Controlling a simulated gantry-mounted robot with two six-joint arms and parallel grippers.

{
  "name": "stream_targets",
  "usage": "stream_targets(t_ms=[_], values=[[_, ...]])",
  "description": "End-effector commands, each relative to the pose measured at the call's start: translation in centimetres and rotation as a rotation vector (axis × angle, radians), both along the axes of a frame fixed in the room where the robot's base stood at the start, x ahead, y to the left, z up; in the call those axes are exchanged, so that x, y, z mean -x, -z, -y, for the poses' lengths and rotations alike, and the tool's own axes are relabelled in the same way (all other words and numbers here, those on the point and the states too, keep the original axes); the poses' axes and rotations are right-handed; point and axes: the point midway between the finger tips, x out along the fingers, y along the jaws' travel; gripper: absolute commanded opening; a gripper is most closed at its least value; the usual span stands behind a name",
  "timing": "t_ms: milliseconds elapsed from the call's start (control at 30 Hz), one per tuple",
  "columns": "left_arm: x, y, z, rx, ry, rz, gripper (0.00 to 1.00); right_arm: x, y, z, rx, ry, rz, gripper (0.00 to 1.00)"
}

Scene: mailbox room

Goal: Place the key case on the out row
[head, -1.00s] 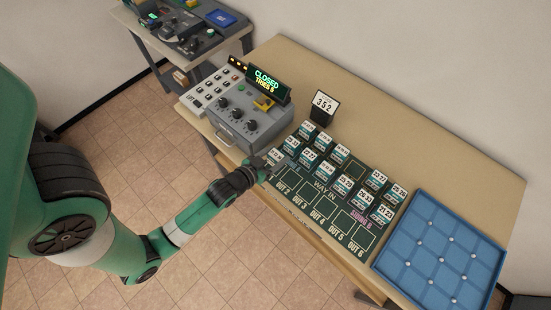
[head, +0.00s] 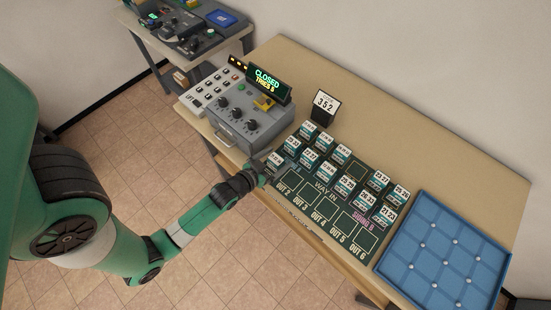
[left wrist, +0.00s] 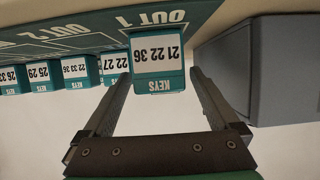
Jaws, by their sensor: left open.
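A teal key case (head: 275,160) with a white label stands on the OUT 1 place, at the left end of the out row on the dark green board (head: 322,217). In the left wrist view the key case (left wrist: 158,62) reads 21 22 36. My left gripper (head: 265,174) is at the near side of this case. In the left wrist view its fingers (left wrist: 160,82) are apart, one on each side of the case; contact cannot be told. The OUT 2 to OUT 6 places are empty. My right gripper is not in view.
Several other key cases (head: 328,170) stand in rows behind the out row. A grey console (head: 237,112) with a CLOSED display stands close on the left. A 352 sign (head: 325,102) stands behind the board. A blue tray (head: 405,282) lies to the right.

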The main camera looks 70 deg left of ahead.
Motion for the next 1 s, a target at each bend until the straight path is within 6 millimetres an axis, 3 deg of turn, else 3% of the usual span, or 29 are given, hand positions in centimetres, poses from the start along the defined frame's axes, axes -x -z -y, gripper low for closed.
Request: stream_targets(t_ms=[167,400,600,767,1000], values=[[0.8,-0.5,0.5,0.001,0.000,-0.003,0.94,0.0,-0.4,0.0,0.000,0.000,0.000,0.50],[5.2,-2.7,2.9,0.001,0.002,-0.005,0.94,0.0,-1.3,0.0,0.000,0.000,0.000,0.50],[8.5,-3.9,4.8,0.000,0.003,-0.004,0.94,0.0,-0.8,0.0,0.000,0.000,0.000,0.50],[9.6,-4.7,5.4,0.000,0.001,0.000,0.94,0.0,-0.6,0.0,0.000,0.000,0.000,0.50],[9.7,-4.8,5.4,0.000,0.000,0.000,0.94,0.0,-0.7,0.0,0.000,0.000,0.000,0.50]])
